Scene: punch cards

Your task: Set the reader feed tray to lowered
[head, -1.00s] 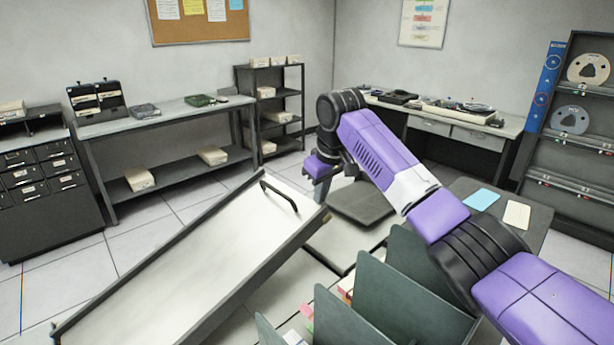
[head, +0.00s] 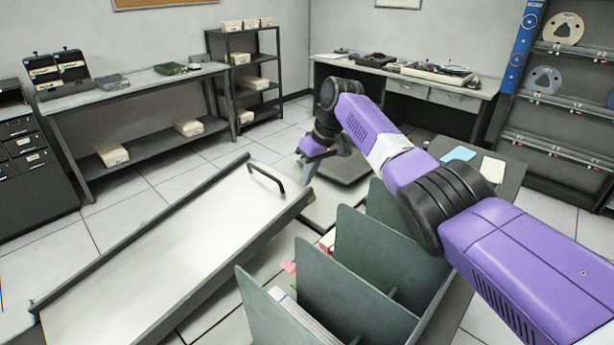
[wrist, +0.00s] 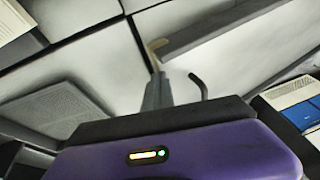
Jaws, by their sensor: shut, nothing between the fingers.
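The reader feed tray is a long pale panel with dark rims (head: 165,255), slanting across the lower left of the head view. A black bar handle (head: 267,181) stands at its far right end. My gripper (head: 306,176) is just right of the handle, apart from it in the picture. In the wrist view my gripper's fingers (wrist: 157,85) are together with nothing between them, and the hooked handle (wrist: 202,86) is beside them to the right. Contact between fingers and handle cannot be made out. The tray's hinge is not visible.
A green divided card rack (head: 350,265) stands under my arm, close to the tray. A dark desktop with blue and cream cards (head: 459,153) lies right of my arm. Benches (head: 140,92) and shelves (head: 268,75) line the walls. Open tiled floor lies behind the tray.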

